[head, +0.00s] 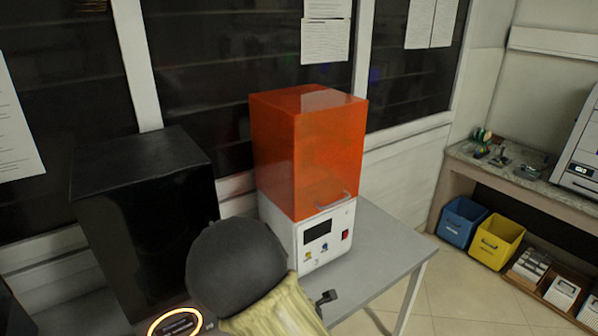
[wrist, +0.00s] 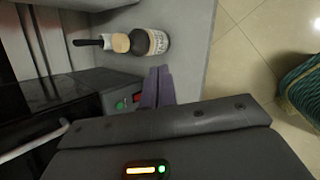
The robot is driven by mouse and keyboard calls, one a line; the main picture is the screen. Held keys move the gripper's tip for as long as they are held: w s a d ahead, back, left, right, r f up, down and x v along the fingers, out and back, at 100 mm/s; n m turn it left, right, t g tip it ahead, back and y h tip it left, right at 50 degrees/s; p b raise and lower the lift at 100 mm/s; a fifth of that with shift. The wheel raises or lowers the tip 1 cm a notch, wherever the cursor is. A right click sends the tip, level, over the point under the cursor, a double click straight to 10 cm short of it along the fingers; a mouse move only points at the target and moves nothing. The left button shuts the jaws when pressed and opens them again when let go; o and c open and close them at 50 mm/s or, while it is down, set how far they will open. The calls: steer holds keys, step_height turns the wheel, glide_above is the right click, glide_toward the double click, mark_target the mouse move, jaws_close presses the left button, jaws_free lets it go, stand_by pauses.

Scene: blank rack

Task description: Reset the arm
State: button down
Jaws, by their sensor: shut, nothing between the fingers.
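In the wrist view the two purple-grey fingers of my gripper (wrist: 157,88) are together with nothing between them. They point toward the grey table and the side of a dark machine with a green and a red button (wrist: 128,102). In the head view my arm's dark rounded joint and pale yellow link cover the bottom middle. The gripper's fingers cannot be made out clearly there.
A machine with an orange cover (head: 310,150) stands on a grey table (head: 385,255), a black cabinet (head: 150,220) to its left. A dark labelled bottle (wrist: 152,42) lies near the table edge. Blue (head: 462,222) and yellow (head: 496,241) bins sit under the right bench. Floor between is clear.

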steer(key=s+d+r+m+g, duration=0.1)
steer(key=s+d+r+m, duration=0.2)
steer(key=m, duration=0.6)
steer(key=s+d+r+m+g, duration=0.2)
steer(key=s+d+r+m, duration=0.2)
steer(key=s+d+m, duration=0.2)
steer(key=s+d+r+m+g+h, duration=0.1)
steer(key=s+d+r+m+g, duration=0.1)
steer(key=s+d+r+m, duration=0.2)
steer(key=s+d+m, duration=0.1)
steer(key=d+m, duration=0.2)
steer(key=m, duration=0.4)
steer(key=shift+s+d+r+m, duration=0.15)
steer(key=shift+d+r+m, duration=0.05)
steer(key=shift+d+m, duration=0.2)
